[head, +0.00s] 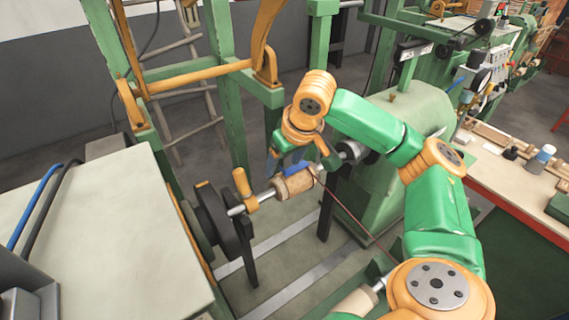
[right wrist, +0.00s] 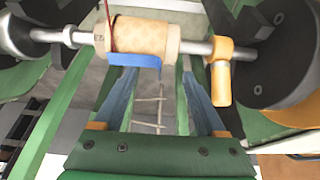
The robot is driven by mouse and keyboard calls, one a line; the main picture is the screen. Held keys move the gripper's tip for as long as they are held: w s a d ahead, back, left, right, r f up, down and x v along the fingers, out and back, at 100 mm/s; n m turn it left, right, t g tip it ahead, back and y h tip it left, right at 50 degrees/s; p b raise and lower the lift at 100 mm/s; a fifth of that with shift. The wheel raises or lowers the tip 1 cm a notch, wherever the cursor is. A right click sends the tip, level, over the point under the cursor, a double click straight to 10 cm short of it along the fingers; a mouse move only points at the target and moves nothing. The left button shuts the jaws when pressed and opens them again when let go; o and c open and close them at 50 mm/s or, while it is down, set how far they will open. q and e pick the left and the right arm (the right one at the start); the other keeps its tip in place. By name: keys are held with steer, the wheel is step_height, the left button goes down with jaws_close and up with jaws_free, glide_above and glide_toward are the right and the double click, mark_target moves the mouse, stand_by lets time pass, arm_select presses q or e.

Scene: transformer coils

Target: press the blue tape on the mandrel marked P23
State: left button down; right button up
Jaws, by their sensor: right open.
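The mandrel, a tan wound cylinder on a steel shaft, sits mid-picture in the head view (head: 293,186) and at the top of the right wrist view (right wrist: 145,36). I cannot read a P23 mark on it. The blue tape (right wrist: 136,60) lies along the mandrel's side facing the gripper; in the head view it shows as a blue strip (head: 297,168) on the upper side. My right gripper (right wrist: 160,76) is open and empty, its two blue-grey fingers pointing at the mandrel. One fingertip is close to the tape; I cannot tell if they touch. My left gripper is out of view.
A dark red wire (head: 347,213) runs from the mandrel toward the lower right. An orange crank handle (head: 245,188) stands on the shaft left of the mandrel, beside a dark wheel (head: 215,220). Green machine frames stand around. A pale workbench (head: 520,165) is at right.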

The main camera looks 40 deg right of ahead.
steer(key=shift+r, duration=1.75)
